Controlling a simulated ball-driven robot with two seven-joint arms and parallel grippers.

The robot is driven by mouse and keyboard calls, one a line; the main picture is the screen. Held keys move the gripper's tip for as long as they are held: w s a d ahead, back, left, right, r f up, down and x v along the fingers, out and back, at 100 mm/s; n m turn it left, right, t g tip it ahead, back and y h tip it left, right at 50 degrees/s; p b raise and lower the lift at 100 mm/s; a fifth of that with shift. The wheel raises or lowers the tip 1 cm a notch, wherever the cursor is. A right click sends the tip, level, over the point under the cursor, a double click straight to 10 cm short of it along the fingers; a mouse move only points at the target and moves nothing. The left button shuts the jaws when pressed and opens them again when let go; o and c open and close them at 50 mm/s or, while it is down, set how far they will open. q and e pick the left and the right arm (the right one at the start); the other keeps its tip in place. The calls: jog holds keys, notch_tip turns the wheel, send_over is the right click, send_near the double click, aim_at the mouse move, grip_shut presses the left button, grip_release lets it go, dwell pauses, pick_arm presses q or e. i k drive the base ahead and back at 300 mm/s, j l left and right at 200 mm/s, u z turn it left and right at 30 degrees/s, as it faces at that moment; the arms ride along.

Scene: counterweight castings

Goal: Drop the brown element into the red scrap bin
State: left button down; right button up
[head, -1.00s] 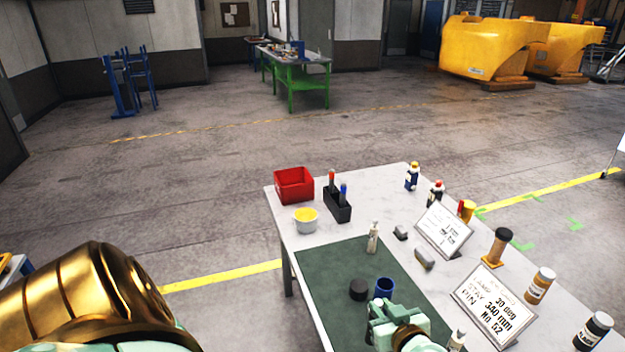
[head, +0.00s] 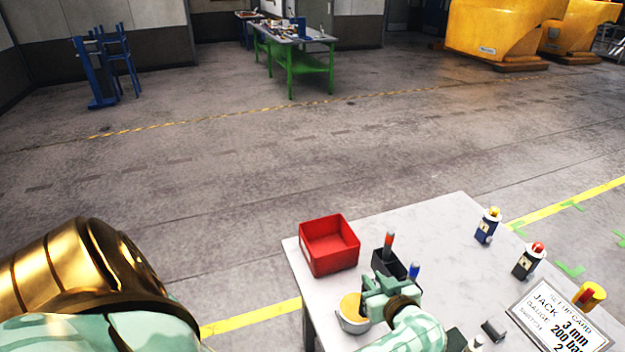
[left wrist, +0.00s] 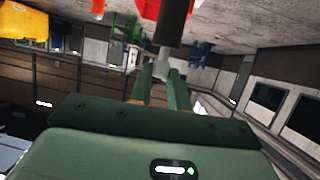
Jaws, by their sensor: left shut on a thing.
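The red scrap bin (head: 338,262) stands at the back left corner of the table; the part of its inside that shows is empty. Part of red also shows at the top of the left wrist view (left wrist: 145,8). My left gripper (head: 378,287) is above the table, to the lower right of the bin in the picture. In the left wrist view its fingers (left wrist: 163,76) are shut on a dark brownish cylindrical element (left wrist: 173,28), gripped at its pale narrow end. In the head view the gripper hides the element. My right gripper is out of view.
The table's back middle is clear.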

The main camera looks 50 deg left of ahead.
aim_at(324, 251)
jog(key=i+j, duration=0.1)
jog(key=j, duration=0.25)
jog(key=i+j, duration=0.15)
jog(key=j, duration=0.2)
jog(key=i+j, duration=0.1)
jog(key=j, duration=0.3)
jog(key=i+j, duration=0.1)
jog(key=j, duration=0.25)
